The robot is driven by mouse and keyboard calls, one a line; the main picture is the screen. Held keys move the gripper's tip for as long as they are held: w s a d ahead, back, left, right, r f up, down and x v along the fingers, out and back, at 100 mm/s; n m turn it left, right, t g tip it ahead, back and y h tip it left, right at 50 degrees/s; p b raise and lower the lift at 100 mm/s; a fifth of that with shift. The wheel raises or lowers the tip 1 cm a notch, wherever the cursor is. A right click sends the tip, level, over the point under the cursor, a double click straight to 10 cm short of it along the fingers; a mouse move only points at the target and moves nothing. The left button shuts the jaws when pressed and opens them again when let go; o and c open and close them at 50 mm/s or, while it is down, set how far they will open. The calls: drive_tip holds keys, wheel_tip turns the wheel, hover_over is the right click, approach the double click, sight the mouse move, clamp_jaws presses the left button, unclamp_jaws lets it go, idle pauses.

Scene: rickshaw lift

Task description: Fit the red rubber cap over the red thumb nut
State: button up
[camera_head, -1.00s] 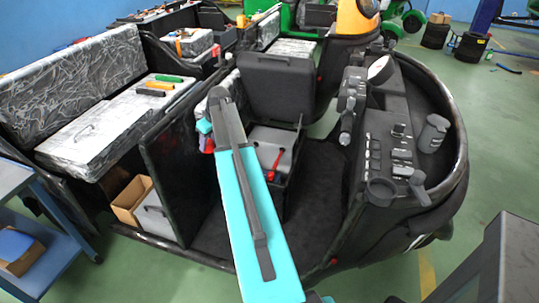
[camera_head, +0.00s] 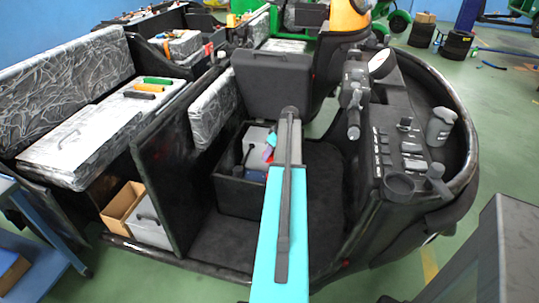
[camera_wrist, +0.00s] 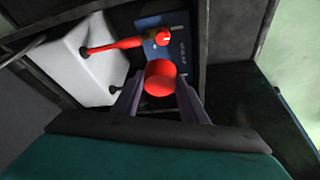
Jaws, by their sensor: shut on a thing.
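My gripper (camera_wrist: 158,92) is shut on the red rubber cap (camera_wrist: 160,78), a round red piece between its two fingertips in the wrist view. In the head view, my gripper (camera_head: 269,152) is at the open black compartment under the raised seat, partly hidden by my arm. Behind the cap in the wrist view is a blue block (camera_wrist: 172,48), with a small red piece (camera_wrist: 163,38) at its top edge that looks like the red thumb nut. The cap and this red piece appear apart in the picture; the depth between them is hard to tell.
A red bar with dark ends (camera_wrist: 112,45) lies over a white case (camera_wrist: 95,70) beside the blue block. The compartment's black walls (camera_head: 236,195) surround the gripper. The raised seat (camera_head: 272,85) stands behind, and the dashboard (camera_head: 405,150) is to the right.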

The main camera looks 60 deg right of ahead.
drive_tip(key=shift+s+d+f, duration=0.1)
drive_tip(key=shift+s+d, duration=0.05)
drive_tip(key=shift+f, duration=0.15)
drive_tip(key=shift+f+b, duration=1.65)
drive_tip(key=shift+f, duration=2.45)
drive_tip(key=shift+s, duration=0.1)
drive_tip(key=shift+f+b, duration=1.35)
drive_tip(key=shift+f, duration=0.75)
idle(0.7)
drive_tip(key=o, duration=1.1)
drive_tip(key=shift+r, duration=0.1)
